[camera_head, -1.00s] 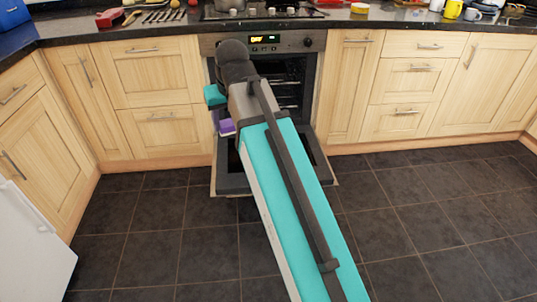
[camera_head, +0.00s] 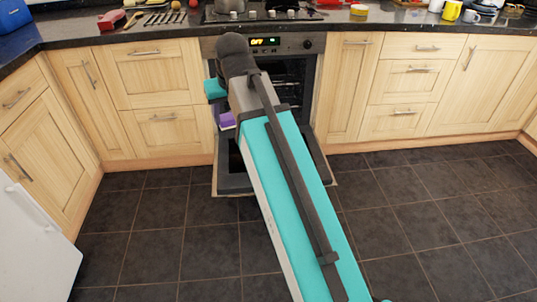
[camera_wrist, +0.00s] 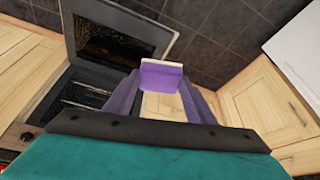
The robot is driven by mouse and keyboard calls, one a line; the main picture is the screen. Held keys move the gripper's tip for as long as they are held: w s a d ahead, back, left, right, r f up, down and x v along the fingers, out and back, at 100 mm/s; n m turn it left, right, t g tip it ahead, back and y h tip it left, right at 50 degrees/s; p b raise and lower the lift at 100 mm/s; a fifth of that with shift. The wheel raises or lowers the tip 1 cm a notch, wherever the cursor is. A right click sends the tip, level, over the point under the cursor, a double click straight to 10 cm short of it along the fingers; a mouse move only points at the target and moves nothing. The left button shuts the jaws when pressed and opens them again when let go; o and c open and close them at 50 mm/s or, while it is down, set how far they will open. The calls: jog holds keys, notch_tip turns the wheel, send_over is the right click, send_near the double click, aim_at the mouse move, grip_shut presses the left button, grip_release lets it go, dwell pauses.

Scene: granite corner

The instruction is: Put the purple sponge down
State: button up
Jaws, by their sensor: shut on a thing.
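The purple sponge (camera_wrist: 161,76) has a pale edge and sits between the tips of my gripper (camera_wrist: 160,88) in the wrist view. My gripper is shut on it. In the head view the sponge (camera_head: 227,120) shows just left of my arm, in front of the oven and above its lowered door, apart from the floor. My gripper's fingers are mostly hidden behind my arm there.
The oven door (camera_head: 234,181) is folded down, and it also shows in the wrist view (camera_wrist: 122,35). Wooden cabinets (camera_head: 158,87) flank the oven. The dark worktop (camera_head: 100,32) holds utensils and cups. The tiled floor (camera_head: 405,215) is clear on the right. A white appliance (camera_head: 32,243) stands at the left.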

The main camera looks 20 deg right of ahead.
jog(key=shift+r+p, duration=0.7)
jog(key=shift+p, duration=0.1)
notch_tip(320, 180, up, 28)
jog(key=w+p, duration=0.2)
jog(key=p, duration=3.1)
jog(key=shift+w+a+r, duration=0.15)
jog(key=shift+w+a, duration=0.05)
jog(key=shift+a, duration=0.2)
